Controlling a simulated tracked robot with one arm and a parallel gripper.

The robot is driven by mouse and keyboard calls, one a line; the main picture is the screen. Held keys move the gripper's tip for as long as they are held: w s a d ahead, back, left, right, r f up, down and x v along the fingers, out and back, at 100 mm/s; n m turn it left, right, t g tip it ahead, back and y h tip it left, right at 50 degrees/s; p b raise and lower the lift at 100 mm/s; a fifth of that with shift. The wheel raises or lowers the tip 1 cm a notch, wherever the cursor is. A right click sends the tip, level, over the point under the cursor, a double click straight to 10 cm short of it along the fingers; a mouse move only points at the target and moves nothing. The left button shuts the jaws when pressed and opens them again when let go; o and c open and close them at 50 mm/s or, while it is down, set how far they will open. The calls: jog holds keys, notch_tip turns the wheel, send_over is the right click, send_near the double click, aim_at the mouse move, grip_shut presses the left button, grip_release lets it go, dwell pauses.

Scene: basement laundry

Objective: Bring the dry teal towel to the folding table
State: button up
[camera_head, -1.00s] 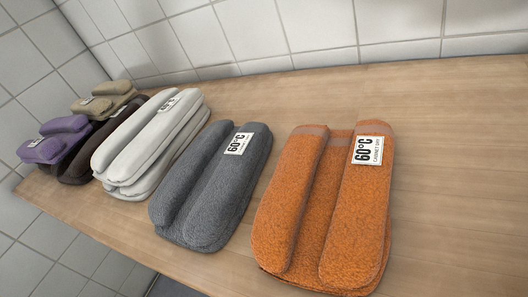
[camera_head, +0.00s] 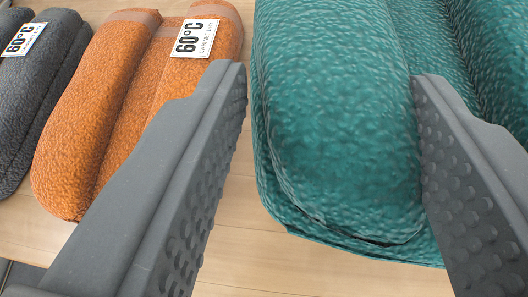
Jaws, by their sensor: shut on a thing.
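The teal towel (camera_head: 335,130) is folded into thick rolls and fills the right half of the view. My gripper (camera_head: 329,82) is shut on it, with one dark grey finger on each side of its near roll. The right finger presses against the teal fabric; a narrow strip of wood shows beside the left finger. No label shows on the part of the towel in view, and its far end is cut off. The wooden table top (camera_head: 235,255) lies under it; I cannot tell whether the towel rests on the wood or is just above it.
A folded orange towel (camera_head: 125,95) with a white "60°C CABINET DRY" label lies close to the left of my left finger. A dark grey towel (camera_head: 45,90) with a similar label lies beyond it at the left edge. Bare wood shows in front.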

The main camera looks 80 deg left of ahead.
notch_tip(320, 180, down, 9)
jog(key=shift+f+b, duration=0.15)
jog(key=shift+b, duration=0.55)
jog(key=o, duration=1.1)
jog(key=p+v, duration=0.1)
jog(key=v, duration=1.1)
